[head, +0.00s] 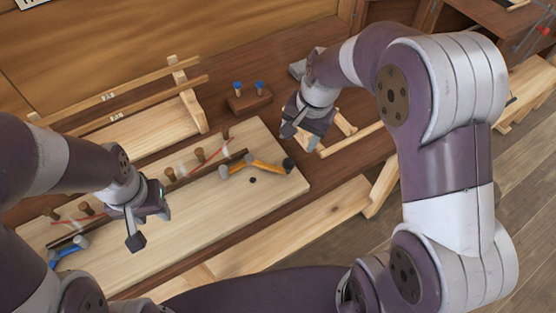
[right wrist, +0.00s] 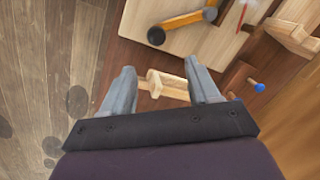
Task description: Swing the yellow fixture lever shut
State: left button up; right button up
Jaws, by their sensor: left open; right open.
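The yellow fixture lever (head: 262,165) lies on the pale board (head: 205,222) near its right end. It has a grey pivot end at left and a black knob at right. In the right wrist view the lever (right wrist: 186,20) and its black knob are at the top. My right gripper (head: 300,137) is open, beyond and slightly right of the knob, not touching it. In its wrist view a pale wooden piece shows between the fingers; I cannot tell how far below it is. My left gripper (head: 149,227) is open and empty over the board's left half.
A blue lever (head: 68,252) sits at the board's left end. A dark strip (head: 205,170) and several brown pegs run along the board. A block with two blue-topped pins (head: 249,101) stands behind. Wooden frames lie behind and beside the board. Bare board lies in front of the yellow lever.

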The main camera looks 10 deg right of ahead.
send_over(290, 162)
jog(key=s, duration=0.1)
notch_tip(290, 162, down, 5)
jog(key=shift+s+d+r, duration=0.15)
jog(key=shift+r, duration=0.05)
jog(key=f, duration=0.2)
jog(key=w+f, duration=0.1)
jog(key=f, duration=0.3)
jog(key=shift+w+a+f+p, duration=0.25)
jog(key=shift+w+f+p, duration=0.05)
jog(key=shift+w+f, duration=0.1)
jog(key=shift+s+a+f, duration=0.15)
jog(key=shift+f, duration=0.05)
pick_arm(q)
jog(key=shift+s+a+r, duration=0.3)
jog(key=shift+s+r, duration=0.15)
jog(key=shift+s, duration=0.1)
jog(key=shift+w, duration=0.1)
pick_arm(e)
jog(key=c, duration=0.5)
grip_shut()
